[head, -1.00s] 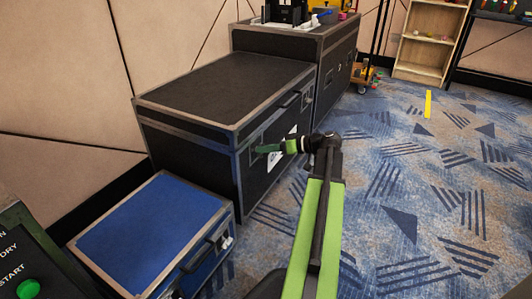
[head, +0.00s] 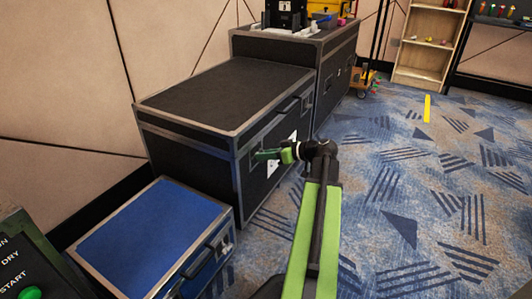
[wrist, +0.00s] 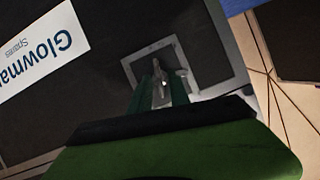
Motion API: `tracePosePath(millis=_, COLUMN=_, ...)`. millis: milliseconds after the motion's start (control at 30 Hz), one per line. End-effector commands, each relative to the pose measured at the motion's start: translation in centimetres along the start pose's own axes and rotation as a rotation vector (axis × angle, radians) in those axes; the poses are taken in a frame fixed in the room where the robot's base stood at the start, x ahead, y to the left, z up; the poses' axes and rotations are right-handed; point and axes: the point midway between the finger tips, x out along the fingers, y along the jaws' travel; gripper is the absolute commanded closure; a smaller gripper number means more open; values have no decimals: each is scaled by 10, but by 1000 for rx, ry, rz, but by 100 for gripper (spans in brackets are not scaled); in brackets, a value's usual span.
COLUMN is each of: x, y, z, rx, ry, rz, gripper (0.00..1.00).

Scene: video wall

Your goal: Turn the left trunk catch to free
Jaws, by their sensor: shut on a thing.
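The black trunk (head: 215,95) with grey metal edges stands against the wall in the head view, its lid down. The left catch (wrist: 157,72) shows in the wrist view as a small metal piece in a square grey plate (wrist: 203,58) on the trunk's front. My gripper (head: 258,155) is at the left part of that front in the head view. In the wrist view its two green fingers (wrist: 160,92) lie on either side of the catch and are shut on it. In the head view my gripper hides the catch.
A blue case (head: 150,235) stands on the floor in front and left of the trunk. A taller black case (head: 330,55) stands behind it. A white label (wrist: 40,45) is on the trunk front. The patterned carpet (head: 400,200) on the right is clear.

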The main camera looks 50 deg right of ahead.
Motion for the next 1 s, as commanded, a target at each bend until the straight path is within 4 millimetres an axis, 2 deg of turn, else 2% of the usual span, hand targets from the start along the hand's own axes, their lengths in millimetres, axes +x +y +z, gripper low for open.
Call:
tracePosePath(millis=200, x=0, y=-3, z=1, rx=-194, ry=-1, rz=82, gripper=100)
tracePosePath(millis=500, x=0, y=-2, z=1, rx=-208, ry=-2, rz=88, gripper=100)
tracePosePath(millis=533, x=0, y=-2, z=1, rx=-208, ry=-2, rz=88, gripper=74)
tracePosePath(millis=567, x=0, y=-2, z=1, rx=-207, ry=-2, rz=87, gripper=72)
tracePosePath(millis=833, x=-2, y=-2, z=0, rx=-206, ry=-1, rz=86, gripper=72)
tracePosePath(millis=1000, x=-29, y=-6, z=-3, rx=-204, ry=0, rz=88, gripper=72)
